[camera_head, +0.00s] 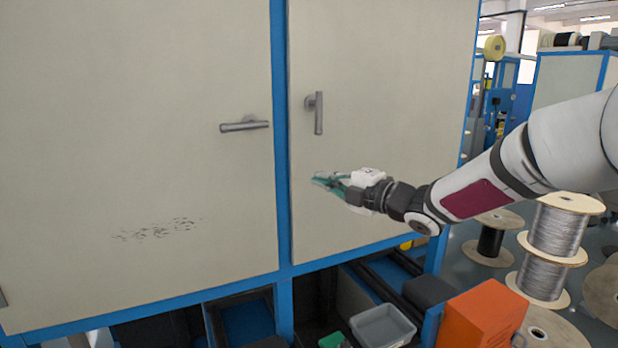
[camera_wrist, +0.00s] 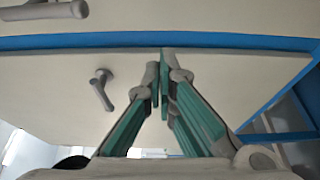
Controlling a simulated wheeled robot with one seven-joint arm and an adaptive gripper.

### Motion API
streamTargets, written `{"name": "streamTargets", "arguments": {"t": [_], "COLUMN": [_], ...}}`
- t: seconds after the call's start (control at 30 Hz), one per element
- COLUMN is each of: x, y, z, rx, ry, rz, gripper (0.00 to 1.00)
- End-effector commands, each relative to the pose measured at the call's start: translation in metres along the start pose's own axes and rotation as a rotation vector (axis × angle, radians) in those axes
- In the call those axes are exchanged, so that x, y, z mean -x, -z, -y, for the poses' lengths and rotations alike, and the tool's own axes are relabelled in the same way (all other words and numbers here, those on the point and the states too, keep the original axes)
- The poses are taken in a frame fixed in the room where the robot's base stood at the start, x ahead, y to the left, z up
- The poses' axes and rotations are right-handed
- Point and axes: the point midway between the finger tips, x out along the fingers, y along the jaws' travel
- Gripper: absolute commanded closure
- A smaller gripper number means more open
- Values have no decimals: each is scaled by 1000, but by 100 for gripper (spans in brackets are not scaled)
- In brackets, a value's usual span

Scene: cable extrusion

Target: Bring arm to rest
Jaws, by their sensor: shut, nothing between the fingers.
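My gripper (camera_head: 318,181) is at the end of my white and black arm, which reaches in from the right in the head view. Its green-sided fingers are shut and empty, and they point left in front of the right cabinet door (camera_head: 400,60). In the wrist view the fingertips of my gripper (camera_wrist: 161,75) are together, with nothing between them. The right door's handle (camera_head: 318,113) is vertical and above my gripper, apart from it. That handle also shows in the wrist view (camera_wrist: 102,90), left of the fingers.
The left cabinet door (camera_head: 130,120) has a horizontal handle (camera_head: 245,124). A blue frame post (camera_head: 281,150) stands between the doors. Below are an orange box (camera_head: 482,312) and a grey bin (camera_head: 383,325). Wire spools (camera_head: 557,232) stand on the floor at the right.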

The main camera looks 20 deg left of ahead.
Motion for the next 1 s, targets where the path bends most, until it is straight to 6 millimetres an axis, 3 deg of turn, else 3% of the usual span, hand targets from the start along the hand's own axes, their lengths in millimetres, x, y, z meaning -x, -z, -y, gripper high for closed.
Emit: {"name": "streamTargets", "arguments": {"t": [0.23,0.37,0.5,0.67,0.87,1.0], "x": [22,58,124,216,338,415], "y": [-12,-30,-46,-46,-6,47], "z": [-13,-36,-60,-80,-89,-85], "rx": [-33,-124,-284,-506,-838,-1103], "ry": [43,125,202,236,212,168], "rz": [75,259,523,824,1174,1383], "gripper": [100,100,100,100,100,100]}}
